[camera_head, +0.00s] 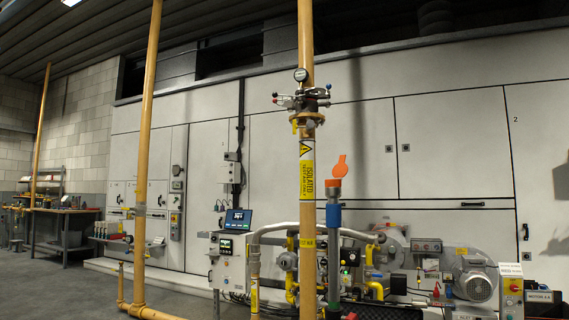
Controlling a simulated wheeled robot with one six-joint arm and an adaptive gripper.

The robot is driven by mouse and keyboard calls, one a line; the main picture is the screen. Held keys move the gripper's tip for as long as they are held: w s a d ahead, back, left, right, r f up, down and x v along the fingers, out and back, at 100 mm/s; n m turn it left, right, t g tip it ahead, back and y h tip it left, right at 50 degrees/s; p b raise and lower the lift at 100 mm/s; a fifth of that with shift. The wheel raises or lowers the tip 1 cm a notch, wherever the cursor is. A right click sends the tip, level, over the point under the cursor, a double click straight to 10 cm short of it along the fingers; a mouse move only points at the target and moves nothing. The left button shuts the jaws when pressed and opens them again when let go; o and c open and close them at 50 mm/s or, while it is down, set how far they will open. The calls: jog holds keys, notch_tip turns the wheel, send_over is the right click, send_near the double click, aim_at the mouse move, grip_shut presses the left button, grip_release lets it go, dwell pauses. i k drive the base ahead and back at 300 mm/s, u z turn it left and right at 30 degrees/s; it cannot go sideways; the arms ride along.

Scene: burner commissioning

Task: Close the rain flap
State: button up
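An orange flap (340,166), which looks like the rain flap, stands raised and slightly tilted at the top of a vertical grey pipe (333,255). An orange collar (333,183) rings the pipe's top just below it. The flap is swung up off the pipe mouth, so it stands open. The hinge is too small to make out. A blue band (333,214) sits lower on the same pipe. My gripper is not in this view.
A thick yellow pipe (306,215) with an isolation label stands close left of the flap's pipe, with valves and a gauge (300,75) above. Burner pipework and a motor (474,287) fill the lower right. Grey floor (60,290) is open at left.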

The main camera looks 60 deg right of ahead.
aim_at(340, 170)
jog(key=u, duration=0.8)
jog(key=k, duration=1.7)
jog(key=z, duration=2)
jog(key=i, duration=0.5)
jog(key=z, duration=0.1)
jog(key=k, duration=0.65)
jog(key=z, duration=0.65)
jog(key=i, duration=0.5)
jog(key=z, duration=0.7)
jog(key=i, duration=1.25)
jog(key=u, duration=0.9)
